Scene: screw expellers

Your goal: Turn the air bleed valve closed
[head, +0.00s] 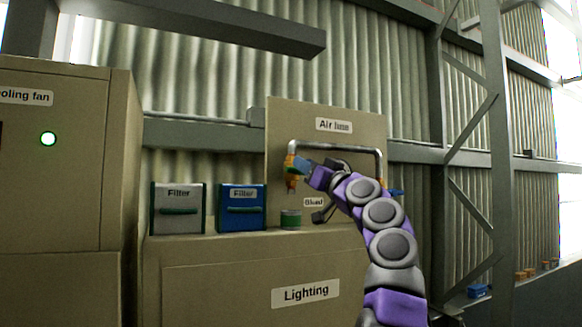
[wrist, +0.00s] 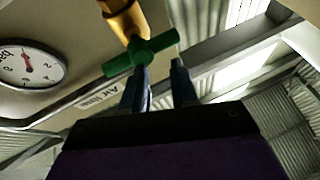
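The air bleed valve shows in the wrist view as a brass-yellow body (wrist: 124,18) with a green T-shaped handle (wrist: 143,54), which lies slantwise, its right end higher. In the head view the brass fitting (head: 291,160) is at the left end of the grey pipe on the "Air line" panel (head: 333,108). My gripper (wrist: 160,80) is open, with its two blue-grey fingers apart just below the handle. The left finger is close to the handle's middle, the right one near its right end. Contact cannot be told. In the head view my gripper (head: 302,166) partly hides the valve.
A green tin (head: 290,219) stands below the valve beside the "Bleed" label (head: 313,202). Two filter boxes, grey (head: 178,208) and blue (head: 241,208), stand on the cabinet to the left. A pressure gauge (wrist: 29,68) is left of the handle in the wrist view.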

